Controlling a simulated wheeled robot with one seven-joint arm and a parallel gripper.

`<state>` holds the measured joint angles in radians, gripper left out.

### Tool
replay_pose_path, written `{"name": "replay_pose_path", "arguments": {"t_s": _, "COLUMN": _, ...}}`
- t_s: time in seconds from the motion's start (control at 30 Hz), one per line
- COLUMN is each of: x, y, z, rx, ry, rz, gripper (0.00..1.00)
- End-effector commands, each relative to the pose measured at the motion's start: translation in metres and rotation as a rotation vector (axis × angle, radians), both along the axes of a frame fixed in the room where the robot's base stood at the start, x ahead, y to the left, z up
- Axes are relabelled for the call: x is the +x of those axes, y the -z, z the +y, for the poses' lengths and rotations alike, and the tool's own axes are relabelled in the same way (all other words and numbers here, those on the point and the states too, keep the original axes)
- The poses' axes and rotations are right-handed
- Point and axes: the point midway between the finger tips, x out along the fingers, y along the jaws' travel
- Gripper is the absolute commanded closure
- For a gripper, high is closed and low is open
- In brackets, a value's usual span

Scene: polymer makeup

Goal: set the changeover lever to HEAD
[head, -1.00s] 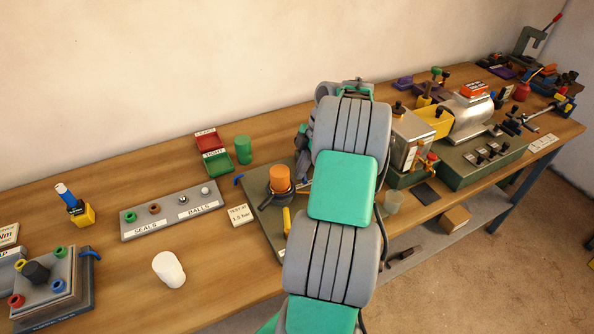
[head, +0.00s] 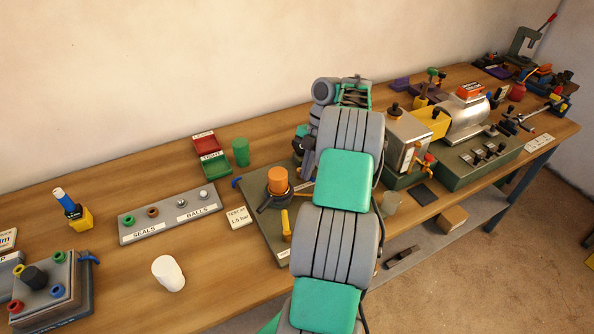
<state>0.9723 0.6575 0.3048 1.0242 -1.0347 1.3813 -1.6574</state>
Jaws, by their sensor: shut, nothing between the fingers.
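No lever marked HEAD can be read in the head view. A grey-green plate (head: 257,217) in the middle of the bench carries an upright orange cylinder (head: 278,180) in a dark collar. A dark bar (head: 299,188) runs from the collar to the right, toward my arm. A slim yellow handle (head: 286,224) stands nearer the plate's front edge. I cannot tell which of these is the changeover lever. My arm covers the plate's right side, and its wrist bends down close beside the orange cylinder. My gripper's fingers are hidden behind the arm.
A grey SEALS and BALLS rack (head: 170,214), a 1.5 bar card (head: 239,217) and a white cup (head: 168,273) lie to the left. Red and green trays (head: 214,167) and a green cylinder (head: 240,152) are behind. A yellow and silver machine (head: 468,116) stands to the right.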

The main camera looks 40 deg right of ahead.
Motion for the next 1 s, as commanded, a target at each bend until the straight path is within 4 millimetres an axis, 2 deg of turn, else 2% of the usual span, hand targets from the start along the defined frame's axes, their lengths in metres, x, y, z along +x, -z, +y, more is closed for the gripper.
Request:
{"name": "replay_pose_path", "arguments": {"t_s": 0.33, "x": 0.013, "y": -0.001, "z": 0.006, "rx": -0.001, "ry": 0.001, "rz": -0.001, "gripper": 1.0}}
{"name": "replay_pose_path", "arguments": {"t_s": 0.7, "x": 0.014, "y": -0.001, "z": 0.008, "rx": -0.001, "ry": 0.001, "rz": -0.001, "gripper": 1.0}}
{"name": "replay_pose_path", "arguments": {"t_s": 0.83, "x": 0.014, "y": -0.005, "z": 0.02, "rx": -0.002, "ry": 0.0, "rz": -0.001, "gripper": 1.0}}
{"name": "replay_pose_path", "arguments": {"t_s": 1.0, "x": 0.013, "y": -0.017, "z": 0.045, "rx": -0.002, "ry": -0.001, "rz": -0.002, "gripper": 1.0}}
